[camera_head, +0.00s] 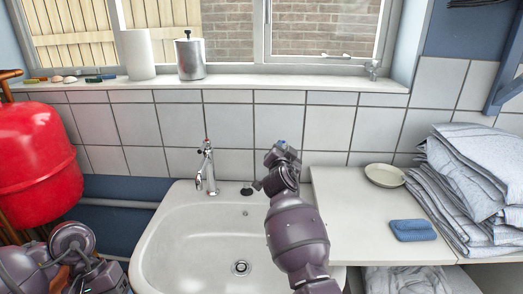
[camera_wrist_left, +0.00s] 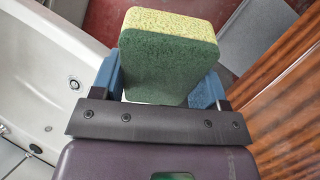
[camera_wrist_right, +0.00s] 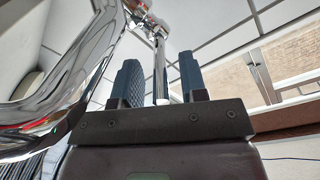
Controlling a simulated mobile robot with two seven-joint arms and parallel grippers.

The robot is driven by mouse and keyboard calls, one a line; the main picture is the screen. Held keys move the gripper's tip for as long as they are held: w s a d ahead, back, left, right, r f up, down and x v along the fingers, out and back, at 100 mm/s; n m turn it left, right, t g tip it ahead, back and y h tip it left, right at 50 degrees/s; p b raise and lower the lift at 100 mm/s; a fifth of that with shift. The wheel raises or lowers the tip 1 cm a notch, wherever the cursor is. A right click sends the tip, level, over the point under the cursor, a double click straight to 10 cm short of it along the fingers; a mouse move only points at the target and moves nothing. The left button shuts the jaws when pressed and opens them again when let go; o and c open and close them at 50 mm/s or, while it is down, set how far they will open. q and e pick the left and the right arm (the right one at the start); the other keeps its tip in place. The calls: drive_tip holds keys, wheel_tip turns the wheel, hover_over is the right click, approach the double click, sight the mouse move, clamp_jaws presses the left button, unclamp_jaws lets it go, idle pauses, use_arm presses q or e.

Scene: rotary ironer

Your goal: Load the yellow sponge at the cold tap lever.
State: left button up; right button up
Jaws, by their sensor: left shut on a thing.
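The yellow sponge (camera_wrist_left: 172,24), with a green scouring side, is gripped between the blue fingers of my left gripper (camera_wrist_left: 162,78). I cannot make the sponge out in the head view, where my left arm is at the lower left. A chrome tap (camera_head: 207,168) with a lever on top stands at the sink's back left. My right gripper (camera_wrist_right: 162,82) is open at the back right of the sink. Chrome tap metal (camera_wrist_right: 75,65) looms close beside it in the right wrist view, and a thin chrome rod (camera_wrist_right: 159,65) shows between its fingers. I cannot tell which lever is cold.
The white sink (camera_head: 180,255) lies below, with a drain (camera_head: 240,267). A red tank (camera_head: 35,155) stands at left. On the right counter (camera_head: 350,215) are a dish (camera_head: 384,175), a blue sponge (camera_head: 412,230) and folded cloth (camera_head: 470,175). The sill (camera_head: 260,90) holds several items.

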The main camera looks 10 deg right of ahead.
clamp_jaws()
idle(0.3)
use_arm(q)
drive_tip(key=shift+t, duration=0.5)
drive_tip(key=r+p, duration=0.2)
drive_tip(key=r, duration=0.3)
drive_tip(key=r+p, duration=0.3)
drive_tip(key=r, duration=0.2)
drive_tip(key=shift+w, duration=0.2)
drive_tip(key=shift+r+p, duration=0.25)
drive_tip(key=shift+p, duration=0.25)
use_arm(e)
drive_tip(key=n+y, duration=0.1)
drive_tip(key=d+n+y, duration=0.1)
drive_tip(key=y, duration=0.1)
drive_tip(key=n+t+y, duration=0.1)
drive_tip(key=y, duration=0.1)
drive_tip(key=shift+s+d+r, duration=0.1)
drive_tip(key=shift+d+r, duration=0.1)
drive_tip(key=shift+d, duration=0.15)
